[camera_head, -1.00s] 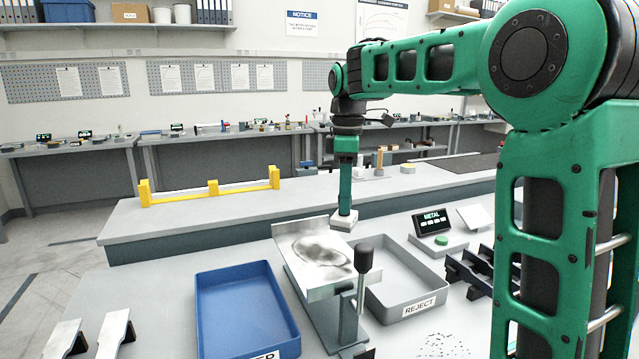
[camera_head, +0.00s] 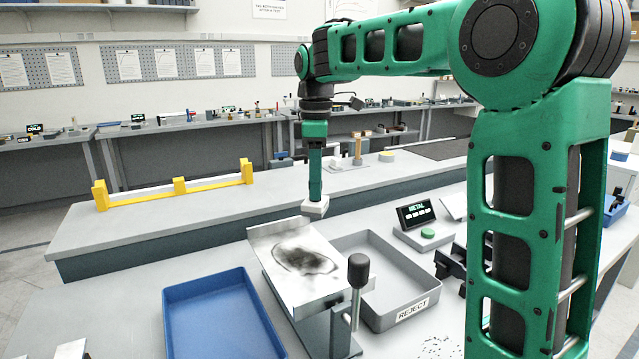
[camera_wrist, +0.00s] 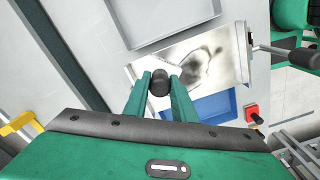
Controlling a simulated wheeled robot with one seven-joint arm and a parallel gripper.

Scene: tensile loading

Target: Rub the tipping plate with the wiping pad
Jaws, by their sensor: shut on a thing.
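My gripper (camera_head: 315,190) points down and is shut on the wiping pad (camera_head: 315,208), a small pale block. In the wrist view the gripper (camera_wrist: 160,88) has its fingers around the dark round grip of the pad (camera_wrist: 160,80); the pad's face is hidden there. The tipping plate (camera_head: 278,248) is a shiny metal sheet with raised sides and a dark smudge in its middle. It also shows in the wrist view (camera_wrist: 160,60). The pad is at the plate's far right corner, off the smudge. I cannot tell whether they touch.
A black-knobbed lever (camera_head: 358,272) stands at the plate's near right. A blue tray (camera_head: 180,290) is at its left and a grey REJECT tray (camera_head: 375,318) at its right. A METAL display (camera_head: 415,213) stands behind the REJECT tray. A yellow-ended rail (camera_head: 180,186) lies on the back bench.

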